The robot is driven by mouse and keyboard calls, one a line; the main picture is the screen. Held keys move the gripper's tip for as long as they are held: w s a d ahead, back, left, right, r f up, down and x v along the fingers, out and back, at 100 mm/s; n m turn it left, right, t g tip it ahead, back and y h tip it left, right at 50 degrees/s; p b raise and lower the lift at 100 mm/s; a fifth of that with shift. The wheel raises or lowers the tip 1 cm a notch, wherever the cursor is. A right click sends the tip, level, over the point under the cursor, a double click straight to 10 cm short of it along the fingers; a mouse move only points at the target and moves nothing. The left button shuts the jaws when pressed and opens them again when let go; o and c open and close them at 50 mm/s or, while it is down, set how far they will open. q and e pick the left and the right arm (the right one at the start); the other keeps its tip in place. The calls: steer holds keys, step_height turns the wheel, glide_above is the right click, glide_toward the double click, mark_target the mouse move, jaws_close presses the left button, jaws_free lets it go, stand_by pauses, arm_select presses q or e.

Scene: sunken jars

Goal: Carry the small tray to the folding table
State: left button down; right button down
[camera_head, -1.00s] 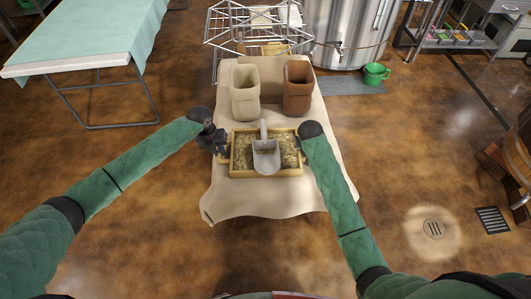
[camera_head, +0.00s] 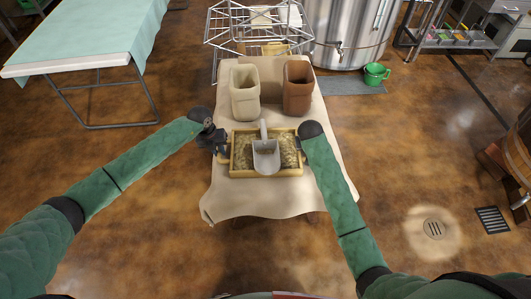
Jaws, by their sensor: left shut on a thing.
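The small tray (camera_head: 266,174) is a yellow wooden frame with a mottled grey-brown filling and a grey metal scoop (camera_head: 266,152) lying in it. It sits on, or just over, the beige cloth-covered table; I cannot tell which. My left gripper (camera_head: 223,150) is at the tray's left side, shut on it. My right arm ends at the tray's right side; its gripper (camera_head: 301,146) is mostly hidden behind the dark wrist, so its jaws cannot be read. The folding table (camera_head: 90,45), with a pale green cloth and metal legs, stands at the upper left.
A cream jar (camera_head: 245,92) and a brown jar (camera_head: 298,87) stand behind the tray on the beige table (camera_head: 240,200). A wire rack (camera_head: 228,35) and a steel tank (camera_head: 345,30) are behind it. A green pot (camera_head: 376,73) stands at right. Brown floor lies clear between the tables.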

arm_select(q)
steer(key=shift+r, duration=0.2)
arm_select(e)
steer(key=shift+r, duration=0.2)
